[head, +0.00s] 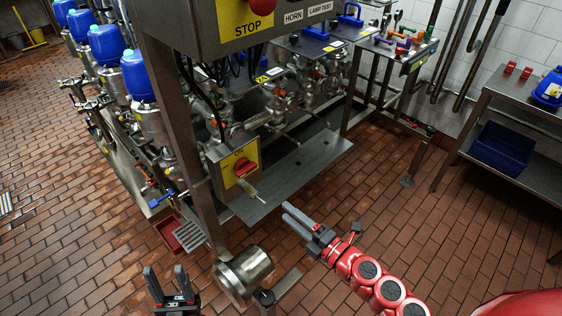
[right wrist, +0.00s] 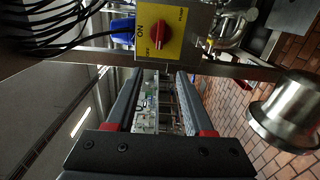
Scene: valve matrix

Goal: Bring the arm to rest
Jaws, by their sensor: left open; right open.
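My right arm, red with black joint caps, comes in from the lower right in the head view. Its gripper (head: 287,212) is open and empty, in front of the steel plate (head: 300,172) and apart from the yellow switch box (head: 223,165) with a red knob (head: 243,167). In the right wrist view its two fingers (right wrist: 160,75) stand apart with nothing between them. The switch box (right wrist: 184,28) and knob (right wrist: 160,33) show beyond them. My left gripper (head: 166,268) is open and empty at the bottom left of the head view.
A steel post (head: 172,120) and control panel (head: 250,25) rise behind. A side table (head: 525,95) is at right. Tiled floor (head: 400,195) is clear between.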

